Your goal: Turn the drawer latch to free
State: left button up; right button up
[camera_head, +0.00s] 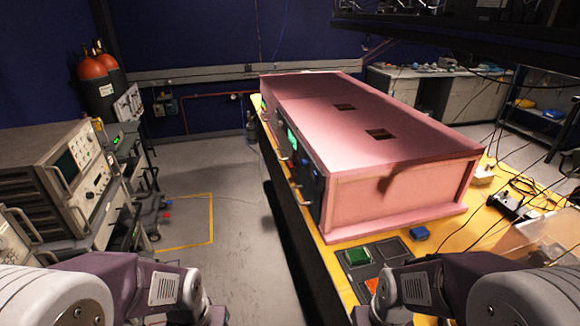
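A long pink foam enclosure (395,140) stands on the yellow table, and its dark front panel (308,175) faces left at a steep angle. A small green lit area (292,140) and a pale handle-like part (298,195) show on that panel. I cannot make out the drawer latch or its position at this angle. My two arms enter at the bottom left and bottom right, below and in front of the enclosure. Both bend down out of the picture, so neither gripper's fingers show. Neither visible arm part touches the panel.
On the yellow table (470,235), a dark tray (385,252) holds a green block (358,257) and an orange piece (371,285). A blue block (419,233) and cables lie nearby. Instrument racks (60,180) stand left. The grey floor (240,230) before the panel is clear.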

aim_at(291, 165)
jog(key=i+j+u, duration=0.1)
jog(key=i+j, duration=0.15)
jog(key=i, duration=0.15)
jog(key=i+j+u, duration=0.1)
jog(key=i, duration=0.3)
jog(key=i+j, duration=0.3)
jog(key=i, duration=0.15)
jog(key=i+j+u, duration=0.15)
jog(key=i, duration=0.25)
